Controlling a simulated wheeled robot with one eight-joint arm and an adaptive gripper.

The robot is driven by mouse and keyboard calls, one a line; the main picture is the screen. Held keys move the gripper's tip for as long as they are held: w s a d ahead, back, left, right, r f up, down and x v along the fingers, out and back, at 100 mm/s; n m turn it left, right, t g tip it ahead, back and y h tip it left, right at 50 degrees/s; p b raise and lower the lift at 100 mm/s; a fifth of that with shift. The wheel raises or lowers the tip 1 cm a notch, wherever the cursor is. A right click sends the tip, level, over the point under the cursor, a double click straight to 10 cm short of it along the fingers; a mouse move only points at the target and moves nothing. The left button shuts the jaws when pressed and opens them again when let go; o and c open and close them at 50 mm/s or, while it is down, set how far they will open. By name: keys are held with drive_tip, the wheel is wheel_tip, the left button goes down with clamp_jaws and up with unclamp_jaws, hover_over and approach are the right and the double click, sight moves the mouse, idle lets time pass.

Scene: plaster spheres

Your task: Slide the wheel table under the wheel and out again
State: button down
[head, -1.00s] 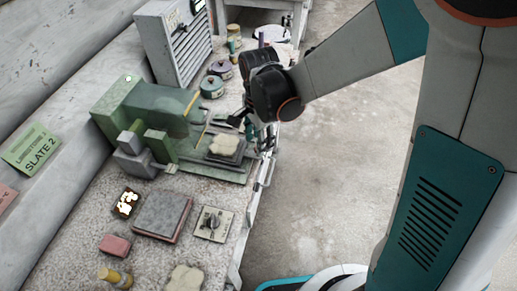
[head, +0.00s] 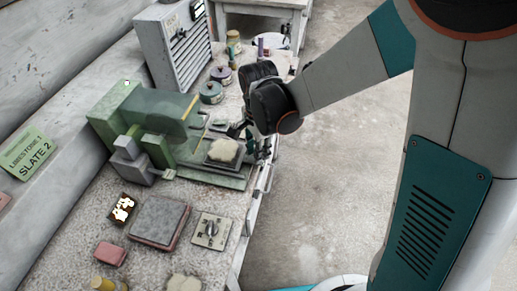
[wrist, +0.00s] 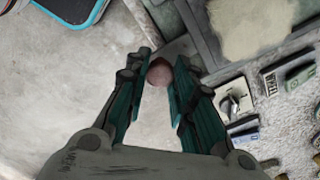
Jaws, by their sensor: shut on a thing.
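The green grinding machine (head: 160,105) stands on the bench in the head view. Its wheel is under the green housing and I cannot make it out clearly. The wheel table (head: 222,164) is a flat plate in front of the housing, with a pale, rough-edged slab (head: 223,151) lying on it. The slab also shows at the top right of the wrist view (wrist: 250,25). My gripper (wrist: 160,80) is shut on a reddish-brown round knob (wrist: 159,73) at the machine's front edge. In the head view the fingers are partly hidden by my wrist.
A dial plate (head: 210,230), a grey square block (head: 160,220) and a pink block (head: 110,254) lie nearer on the bench. Dark-lidded pots (head: 211,94) and a louvred cabinet (head: 175,45) stand behind. The floor (head: 330,190) right of the bench is open.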

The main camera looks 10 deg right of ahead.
sight(232, 151)
drive_tip(key=w+a, duration=0.1)
drive_tip(key=a, duration=0.1)
drive_tip(key=w+a, duration=0.1)
drive_tip(key=a, duration=0.2)
drive_tip(key=w+a, duration=0.1)
drive_tip(key=a, duration=0.1)
drive_tip(key=shift+a, duration=0.35)
drive_tip(key=shift+s, duration=0.1)
drive_tip(key=c, duration=1.3)
unclamp_jaws()
drive_tip(key=shift+c, duration=0.2)
drive_tip(key=shift+r, duration=0.1)
wheel_tip(232, 151, up, 12)
